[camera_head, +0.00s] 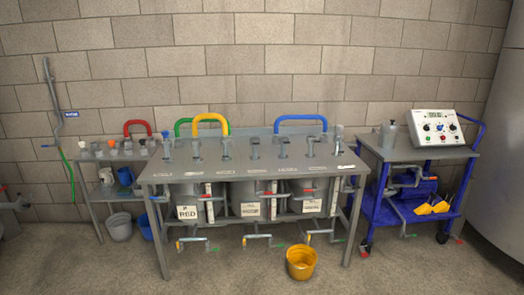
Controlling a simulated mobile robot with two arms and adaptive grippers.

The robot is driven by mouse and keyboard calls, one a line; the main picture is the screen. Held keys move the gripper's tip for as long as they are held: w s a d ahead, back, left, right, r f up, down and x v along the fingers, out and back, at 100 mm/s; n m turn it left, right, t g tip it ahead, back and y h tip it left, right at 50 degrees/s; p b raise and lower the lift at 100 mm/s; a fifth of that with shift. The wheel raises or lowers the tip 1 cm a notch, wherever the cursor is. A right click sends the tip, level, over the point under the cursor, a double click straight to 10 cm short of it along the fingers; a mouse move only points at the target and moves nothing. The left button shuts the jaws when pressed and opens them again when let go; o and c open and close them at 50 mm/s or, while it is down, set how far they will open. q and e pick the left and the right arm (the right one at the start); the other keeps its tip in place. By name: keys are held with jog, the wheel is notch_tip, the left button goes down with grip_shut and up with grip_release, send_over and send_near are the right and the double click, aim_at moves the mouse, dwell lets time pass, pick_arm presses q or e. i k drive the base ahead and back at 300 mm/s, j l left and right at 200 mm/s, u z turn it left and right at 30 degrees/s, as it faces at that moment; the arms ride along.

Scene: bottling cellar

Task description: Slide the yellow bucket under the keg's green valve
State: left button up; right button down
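The yellow bucket (301,263) stands upright on the floor in front of the grey bench, between the middle and right low valve pipes. Three grey kegs sit under the bench: the left one has a label reading RED (187,212), and the labels of the middle keg (250,210) and right keg (311,205) are too small to read surely. Low pipes have small green parts at the left (214,249), middle (280,246) and right (341,241). I cannot tell which is the green valve meant. Neither gripper is in view.
The grey bench (250,170) has several taps on top. A blue cart (400,215) with a control box (435,127) stands right, beside a big tank (503,150). A grey bucket (119,226) and blue bucket (146,226) stand left.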

aim_at(302, 259)
jog(key=i+l, duration=0.15)
jog(key=i, duration=0.45)
jog(key=i+l+z, duration=0.1)
jog(key=i, duration=0.5)
jog(key=i+l, duration=0.2)
jog(key=i, duration=0.45)
